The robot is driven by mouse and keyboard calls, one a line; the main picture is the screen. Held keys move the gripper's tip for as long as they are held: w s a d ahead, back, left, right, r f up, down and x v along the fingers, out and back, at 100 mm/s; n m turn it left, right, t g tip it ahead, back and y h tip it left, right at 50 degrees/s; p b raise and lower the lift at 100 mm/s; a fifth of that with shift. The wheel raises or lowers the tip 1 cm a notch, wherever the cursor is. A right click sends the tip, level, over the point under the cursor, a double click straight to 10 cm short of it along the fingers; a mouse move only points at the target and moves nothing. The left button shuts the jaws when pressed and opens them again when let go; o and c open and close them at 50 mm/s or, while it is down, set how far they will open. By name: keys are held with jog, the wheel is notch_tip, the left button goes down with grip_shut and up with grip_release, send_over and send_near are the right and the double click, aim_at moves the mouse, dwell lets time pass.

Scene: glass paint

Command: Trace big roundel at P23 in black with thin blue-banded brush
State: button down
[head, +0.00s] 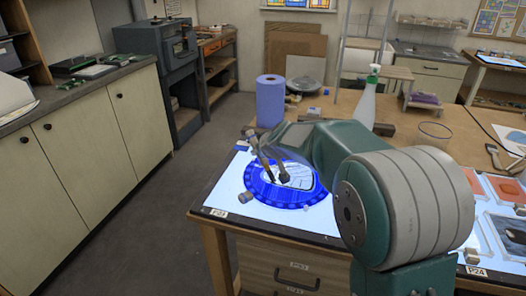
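The big roundel (262,196) lies flat on the lit white panel at the P23 label (218,212). It has a blue rim and a pale middle with dark lines. My gripper (278,180) points down over the upper left of its pale middle, reaching in from the right. Its fingers are small and dark here, and I cannot tell whether they touch the glass. My arm hides part of the bench to the right.
A blue paper roll (270,101) stands behind the roundel, and a spray bottle (367,98) stands beyond my arm. A small cylinder (246,197) sits at the roundel's left rim. Glass panels (490,186) lie by P24 on the right. The floor on the left is clear.

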aim_at(253, 143)
jog(key=shift+w+a+r, duration=0.1)
jog(key=shift+w+a, duration=0.3)
jog(key=shift+a, duration=0.25)
jog(key=shift+w+a, duration=0.7)
jog(key=shift+w, duration=0.35)
jog(key=shift+w, duration=0.15)
jog(key=shift+w+d, duration=0.2)
jog(key=shift+w, duration=0.35)
jog(key=shift+w+d, duration=0.2)
jog(key=shift+w, duration=0.35)
jog(key=shift+w+d, duration=0.95)
jog(key=shift+d, duration=0.1)
jog(key=shift+s+d, duration=0.2)
jog(key=shift+d, duration=0.85)
jog(key=shift+s+d, duration=0.7)
jog(key=shift+d, duration=0.3)
jog(key=shift+s+d, duration=1)
jog(key=shift+d, duration=0.1)
